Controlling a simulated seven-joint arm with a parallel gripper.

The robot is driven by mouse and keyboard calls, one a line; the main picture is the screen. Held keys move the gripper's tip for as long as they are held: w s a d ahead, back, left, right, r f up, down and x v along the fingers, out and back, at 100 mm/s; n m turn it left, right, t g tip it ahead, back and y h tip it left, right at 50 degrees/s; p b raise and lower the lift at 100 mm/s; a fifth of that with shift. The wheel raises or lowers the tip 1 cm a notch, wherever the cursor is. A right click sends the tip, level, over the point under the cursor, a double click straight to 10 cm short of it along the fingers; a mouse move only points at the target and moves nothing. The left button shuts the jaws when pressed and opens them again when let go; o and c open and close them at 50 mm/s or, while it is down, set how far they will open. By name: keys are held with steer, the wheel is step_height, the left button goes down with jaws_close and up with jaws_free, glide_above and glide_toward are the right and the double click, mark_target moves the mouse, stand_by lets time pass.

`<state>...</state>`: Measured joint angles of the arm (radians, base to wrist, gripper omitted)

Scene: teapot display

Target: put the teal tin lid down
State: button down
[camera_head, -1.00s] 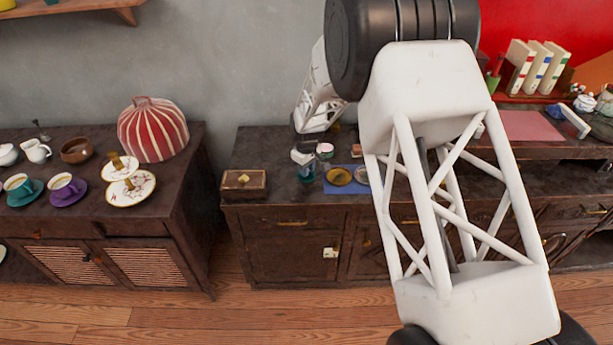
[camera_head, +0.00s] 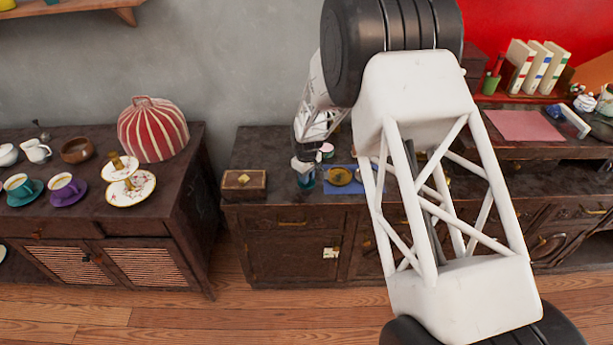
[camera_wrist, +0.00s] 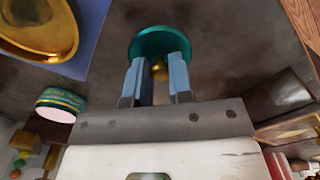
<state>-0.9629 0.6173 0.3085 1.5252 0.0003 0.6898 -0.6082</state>
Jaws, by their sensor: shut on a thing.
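The teal tin lid (camera_head: 306,182) is at my gripper (camera_head: 304,164), above or on the dark cabinet top, left of the blue mat. In the wrist view the lid (camera_wrist: 160,40) shows as a teal disc with a gold knob between the fingers of my gripper (camera_wrist: 158,75), which are shut on it. I cannot tell whether the lid touches the cabinet top. A teal tin with gold bands and a pale pink face (camera_wrist: 60,104) stands apart from the lid; it also shows behind my gripper in the head view (camera_head: 327,149).
The blue mat (camera_head: 335,188) holds a brass dish (camera_head: 339,176); my arm hides its right part. A wooden box (camera_head: 245,184) stands to the left on the same cabinet (camera_head: 265,212). Bare top lies between the box and my gripper. Another cabinet with cups stands further left.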

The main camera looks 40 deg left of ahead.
steer(key=c, duration=1)
jaws_free()
steer(key=shift+f, duration=0.1)
step_height(320, 180, up, 12)
steer(key=shift+r, duration=0.2)
stand_by(0.5)
